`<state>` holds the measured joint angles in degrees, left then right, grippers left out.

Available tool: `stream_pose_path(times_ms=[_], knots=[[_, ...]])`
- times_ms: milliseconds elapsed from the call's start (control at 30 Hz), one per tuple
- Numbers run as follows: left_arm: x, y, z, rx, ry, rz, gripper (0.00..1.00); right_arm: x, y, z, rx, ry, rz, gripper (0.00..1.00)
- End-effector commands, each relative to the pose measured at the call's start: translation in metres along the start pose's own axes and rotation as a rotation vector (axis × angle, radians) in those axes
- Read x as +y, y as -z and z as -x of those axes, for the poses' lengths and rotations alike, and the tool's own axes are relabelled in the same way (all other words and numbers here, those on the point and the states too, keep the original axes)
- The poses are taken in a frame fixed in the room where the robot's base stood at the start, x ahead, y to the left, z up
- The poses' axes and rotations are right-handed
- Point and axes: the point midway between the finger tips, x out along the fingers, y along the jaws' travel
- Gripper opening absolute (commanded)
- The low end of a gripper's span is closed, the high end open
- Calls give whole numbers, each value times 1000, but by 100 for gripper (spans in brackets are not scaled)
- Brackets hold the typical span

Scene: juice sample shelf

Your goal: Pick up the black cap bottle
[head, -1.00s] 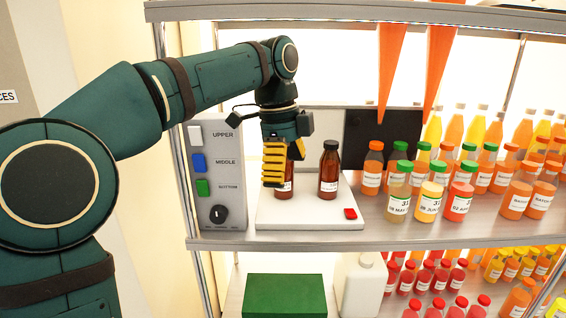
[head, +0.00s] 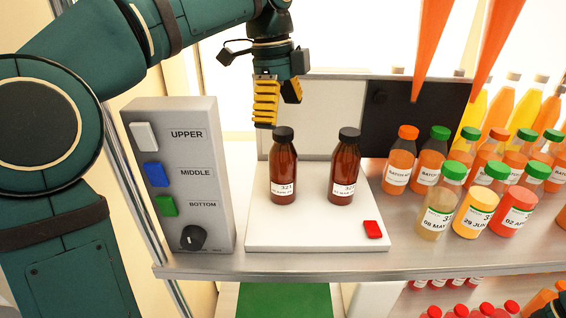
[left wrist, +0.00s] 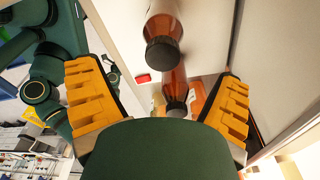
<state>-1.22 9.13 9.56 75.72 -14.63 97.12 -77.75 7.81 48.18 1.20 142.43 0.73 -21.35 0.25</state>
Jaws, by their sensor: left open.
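Two brown bottles with black caps stand upright on a white platform (head: 318,232): a left one (head: 283,172) and a right one (head: 345,170), both with white labels. My left gripper (head: 276,110) is open and empty, with its yellow fingers just above the left bottle's cap in the picture; the exact depth is unclear. In the left wrist view my left gripper (left wrist: 158,95) has its fingers wide apart. Two bottles show between and beyond them, a black cap (left wrist: 163,50) and a second bottle (left wrist: 176,84). My right gripper is not in view.
A grey control box (head: 188,180) with white, blue and green buttons and a knob stands left of the platform. A red button (head: 372,229) is on the platform's front right. Several juice bottles (head: 437,212) crowd the shelf at right. Orange cones (head: 430,45) hang above.

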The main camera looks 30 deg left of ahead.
Motion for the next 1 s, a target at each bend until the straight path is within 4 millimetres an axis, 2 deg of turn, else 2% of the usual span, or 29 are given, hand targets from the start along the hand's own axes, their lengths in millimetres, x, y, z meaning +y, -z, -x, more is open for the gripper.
stream_pose_path(times_ms=[500,800,833,867,1000], knots=[[-5,-4,-63,0,-1,1,93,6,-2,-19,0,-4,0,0],[-5,-3,-67,0,0,1,93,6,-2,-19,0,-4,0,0],[-5,-3,-67,0,0,1,87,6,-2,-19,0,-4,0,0],[-5,-3,-67,0,0,1,77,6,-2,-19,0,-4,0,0],[-5,-3,-67,0,0,1,27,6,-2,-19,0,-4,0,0]])
